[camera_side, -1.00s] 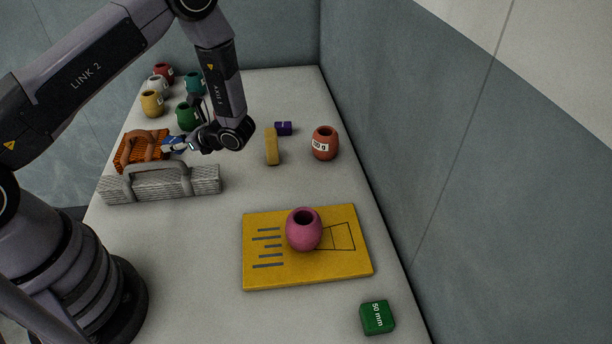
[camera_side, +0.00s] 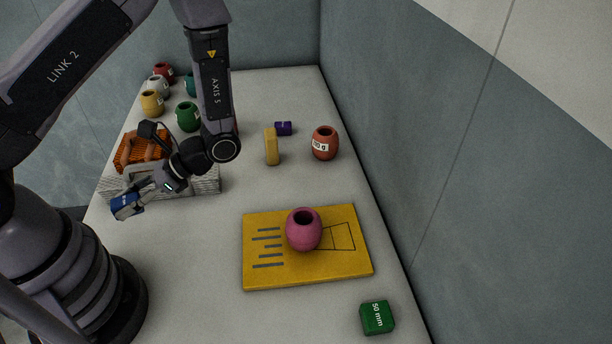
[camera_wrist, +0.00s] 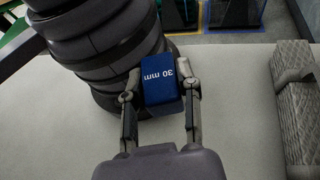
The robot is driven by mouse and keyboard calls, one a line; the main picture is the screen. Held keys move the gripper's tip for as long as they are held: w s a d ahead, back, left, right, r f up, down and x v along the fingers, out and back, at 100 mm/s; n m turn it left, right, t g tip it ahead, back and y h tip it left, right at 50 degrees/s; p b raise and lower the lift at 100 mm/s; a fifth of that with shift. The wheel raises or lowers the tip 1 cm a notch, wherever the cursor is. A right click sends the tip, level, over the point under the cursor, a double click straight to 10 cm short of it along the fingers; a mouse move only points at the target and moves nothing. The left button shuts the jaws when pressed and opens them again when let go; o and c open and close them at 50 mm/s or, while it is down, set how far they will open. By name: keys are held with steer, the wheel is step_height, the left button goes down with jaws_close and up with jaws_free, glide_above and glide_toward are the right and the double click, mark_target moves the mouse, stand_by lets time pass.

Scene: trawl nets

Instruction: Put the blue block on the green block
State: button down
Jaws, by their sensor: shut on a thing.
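The blue block (camera_side: 126,206) is held in my gripper (camera_side: 137,197), raised above the table at the left in the side view. In the wrist view the blue block (camera_wrist: 161,80), marked "30 mm", sits between the two fingers of my gripper (camera_wrist: 162,98), which are shut on its sides. The green block (camera_side: 377,317), marked "50 mm", lies on the table at the front right in the side view, far from my gripper. Its visible top is bare. It does not show in the wrist view.
A yellow board (camera_side: 308,276) with a pink pot (camera_side: 304,230) on it lies between my gripper and the green block. A grey basket (camera_side: 207,180) is behind my gripper. A yellow block (camera_side: 271,147), purple block (camera_side: 283,128) and orange-red pot (camera_side: 325,143) stand farther back.

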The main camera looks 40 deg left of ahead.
steer(key=s+d+n+g+h, duration=0.1)
steer(key=s+d+n+h, duration=0.2)
steer(key=d+n+h, duration=0.8)
steer(key=n+t+h, duration=0.7)
steer(key=n+h, duration=0.1)
glide_above(377, 314)
steer(key=f, duration=0.7)
steer(key=shift+s+a+f, duration=0.2)
steer(key=shift+a+f, duration=0.05)
steer(key=shift+a, duration=0.05)
steer(key=shift+w+d+f, duration=0.1)
steer(key=shift+d+f, duration=0.05)
steer(key=shift+f, duration=0.1)
steer(key=shift+w+d+f+t, duration=0.15)
steer(key=shift+f+t, duration=0.15)
steer(key=shift+f, duration=1.45)
